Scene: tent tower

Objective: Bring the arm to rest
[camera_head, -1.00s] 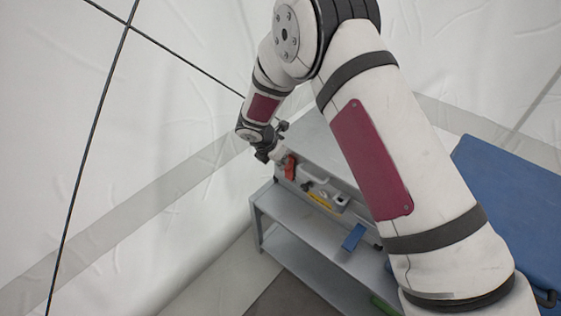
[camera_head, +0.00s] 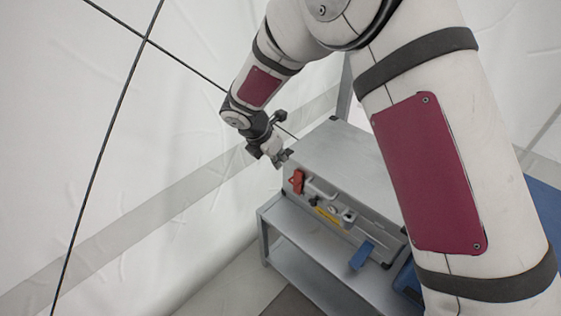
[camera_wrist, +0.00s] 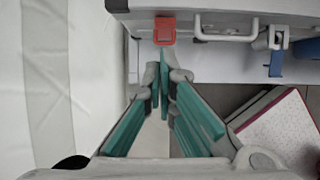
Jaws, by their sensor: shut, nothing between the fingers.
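My gripper (camera_head: 284,158) is at the end of my arm, by the near left corner of a grey metal case (camera_head: 350,160) in the head view. It is shut and empty; whether it touches the case is unclear. In the wrist view my gripper (camera_wrist: 166,78) shows its teal finger pads close together at the tips, just below a red latch (camera_wrist: 164,31) on the case front. The red latch also shows in the head view (camera_head: 297,181).
The case has a pale handle (camera_head: 322,190) and stands on a grey shelf unit (camera_head: 286,236). A blue part (camera_head: 361,256) hangs at its front. A white tent wall (camera_head: 190,130) rises at left. A pink-and-white item (camera_wrist: 285,135) lies lower right in the wrist view.

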